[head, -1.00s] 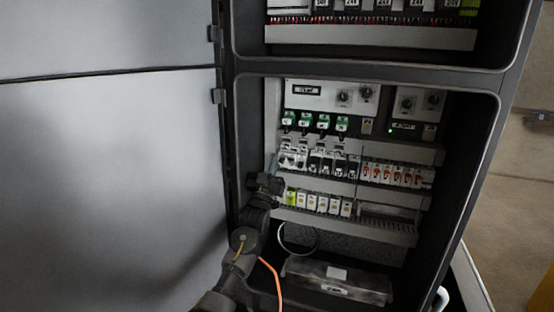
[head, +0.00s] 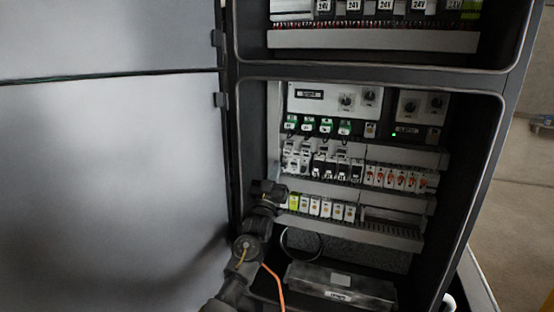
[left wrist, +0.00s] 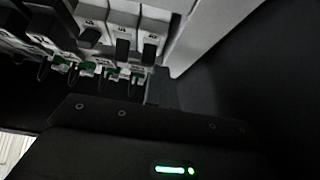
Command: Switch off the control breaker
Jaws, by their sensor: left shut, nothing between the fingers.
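A row of breakers sits on the middle rail inside the open cabinet in the head view: white-fronted ones at the left (head: 293,160), black-lever ones in the middle (head: 335,168), and orange-lever ones at the right (head: 400,179). I cannot read which is the control breaker. My left gripper (head: 271,188) is shut and empty, at the left end of the row, just below it. In the left wrist view, two white breakers with black levers (left wrist: 136,47) stand just beyond the gripper's dark finger (left wrist: 161,91). I cannot tell whether it touches them. My right gripper is out of view.
Green-topped parts (head: 325,126) hang above the breakers, and a lower row of white and lime modules (head: 320,207) sits below. The cabinet's left side wall is close to my gripper. A grey open door (head: 110,190) fills the left.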

